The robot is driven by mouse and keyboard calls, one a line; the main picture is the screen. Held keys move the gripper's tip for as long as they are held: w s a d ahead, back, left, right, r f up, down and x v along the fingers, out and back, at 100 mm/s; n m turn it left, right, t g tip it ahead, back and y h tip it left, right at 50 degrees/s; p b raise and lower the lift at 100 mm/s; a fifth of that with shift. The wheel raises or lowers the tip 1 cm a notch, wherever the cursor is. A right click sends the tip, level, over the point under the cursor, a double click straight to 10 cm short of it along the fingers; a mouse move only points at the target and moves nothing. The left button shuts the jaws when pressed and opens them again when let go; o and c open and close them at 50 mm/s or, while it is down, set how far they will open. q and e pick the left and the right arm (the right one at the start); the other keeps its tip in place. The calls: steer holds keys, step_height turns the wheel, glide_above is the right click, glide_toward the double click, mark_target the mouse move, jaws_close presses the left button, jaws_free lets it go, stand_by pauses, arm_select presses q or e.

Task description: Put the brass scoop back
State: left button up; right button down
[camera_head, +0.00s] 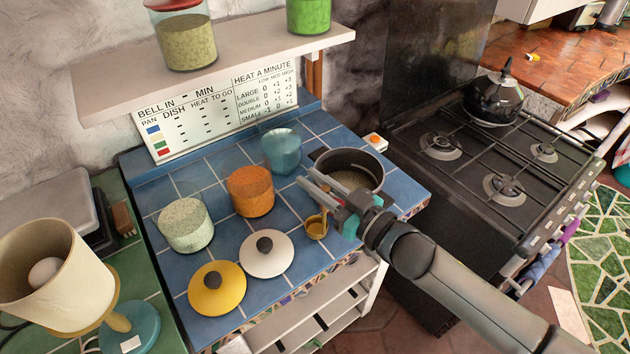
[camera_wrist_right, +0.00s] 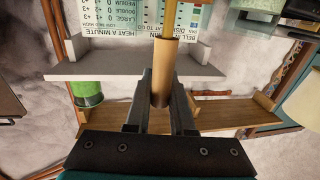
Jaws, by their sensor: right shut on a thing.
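The brass scoop (camera_head: 317,227) hangs with its bowl down over the front right part of the blue tiled counter, in front of the dark pot (camera_head: 346,162). My right gripper (camera_head: 312,184) is shut on its handle. In the right wrist view, the wooden handle (camera_wrist_right: 162,75) sits between the fingers of my right gripper (camera_wrist_right: 162,92), and a brass shaft (camera_wrist_right: 171,18) runs out of the top of the picture. The gripper and forearm partly cover the pot. Whether the bowl touches the counter I cannot tell. My left gripper is not in view.
On the tiles stand a jar of pale grains (camera_head: 185,228), a jar of orange grains (camera_head: 250,192) and a teal jar (camera_head: 281,152). A yellow lid (camera_head: 232,276) and a white lid (camera_head: 282,262) lie in front. A shelf (camera_head: 110,85) overhangs the back; a stove (camera_head: 470,205) stands right.

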steer(key=shift+f, duration=0.1)
steer(key=c, duration=0.8)
jaws_free()
steer(key=shift+s+d, duration=0.15)
steer(key=v, duration=1.1)
steer(key=shift+s+d, duration=0.2)
